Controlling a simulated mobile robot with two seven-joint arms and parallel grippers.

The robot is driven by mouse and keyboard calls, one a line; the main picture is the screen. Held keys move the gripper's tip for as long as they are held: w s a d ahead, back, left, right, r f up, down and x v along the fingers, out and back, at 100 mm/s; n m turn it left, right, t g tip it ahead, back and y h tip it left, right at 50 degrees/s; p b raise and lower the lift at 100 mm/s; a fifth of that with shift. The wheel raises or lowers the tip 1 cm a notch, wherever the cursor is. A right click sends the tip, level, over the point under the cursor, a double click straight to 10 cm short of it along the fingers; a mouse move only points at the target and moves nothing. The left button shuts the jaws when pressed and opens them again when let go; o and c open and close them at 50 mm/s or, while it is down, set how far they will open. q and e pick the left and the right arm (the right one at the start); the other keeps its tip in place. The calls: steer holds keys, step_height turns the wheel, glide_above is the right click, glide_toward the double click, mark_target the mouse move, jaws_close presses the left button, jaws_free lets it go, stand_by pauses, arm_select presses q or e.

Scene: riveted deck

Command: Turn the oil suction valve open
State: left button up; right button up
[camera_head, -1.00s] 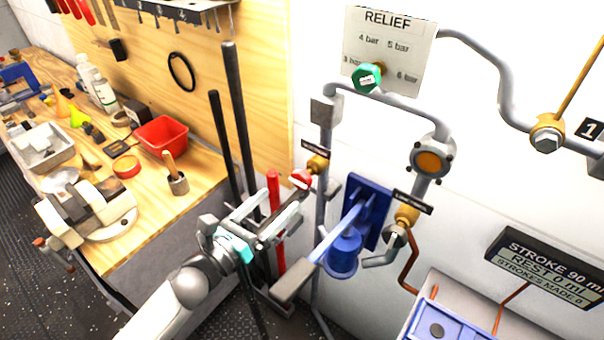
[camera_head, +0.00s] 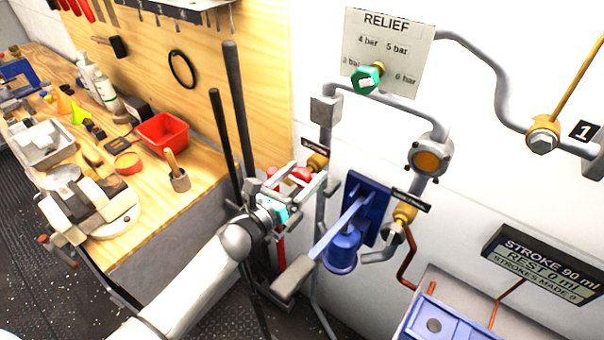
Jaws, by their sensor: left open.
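A small valve with a brass body (camera_head: 317,162) and a red handle (camera_head: 301,173) sits on a grey pipe, under a small dark label whose text is too small to read. My left gripper (camera_head: 308,178) is open at this valve, with its fingers on either side of the red handle. Whether they touch it I cannot tell, as the fingers partly hide the handle. A second brass valve (camera_head: 405,213) with a grey handle sits lower right, also under a small dark label. My right gripper is not in view.
A blue hand pump (camera_head: 342,248) with a long lever (camera_head: 293,278) is just right of and below my left gripper. Dark upright bars (camera_head: 241,130) stand to its left. A workbench (camera_head: 205,185) with a red bin (camera_head: 163,134) is farther left. A green relief knob (camera_head: 367,80) is above.

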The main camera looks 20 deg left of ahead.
arm_select(q)
steer(key=c, duration=1.4)
steer(key=n, duration=0.4)
steer(key=shift+a+n, duration=0.1)
steer(key=shift+n, duration=0.2)
steer(key=n, duration=0.4)
steer(key=shift+f+n, duration=0.1)
steer(key=shift+n, duration=0.2)
steer(key=n+p, duration=0.1)
steer(key=n, duration=0.3)
steer(key=shift+n, duration=0.3)
steer(key=shift+f+n+p, duration=0.15)
steer(key=shift+n+p, duration=0.2)
steer(key=shift+n, duration=1.75)
